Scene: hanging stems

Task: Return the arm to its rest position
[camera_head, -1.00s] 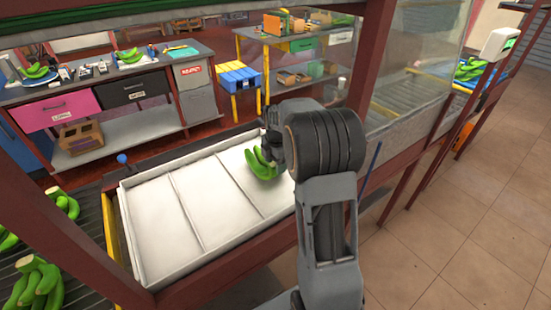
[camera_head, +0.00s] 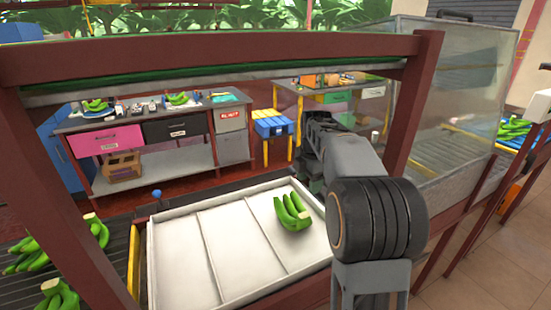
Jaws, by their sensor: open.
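My arm reaches up from the lower right and over the right end of the white tray (camera_head: 236,234). My gripper (camera_head: 311,180) hangs at the arm's far end, beyond the tray's back right corner. It is small, dark and partly hidden by my arm, and it is open. A green banana bunch (camera_head: 292,213) lies in the tray's right compartment, apart from my gripper.
A dark red frame (camera_head: 225,62) crosses above the tray, with a post (camera_head: 413,105) close to my arm. A clear panel (camera_head: 455,85) stands at right. More bananas (camera_head: 60,295) lie at left. A workbench (camera_head: 150,122) stands behind.

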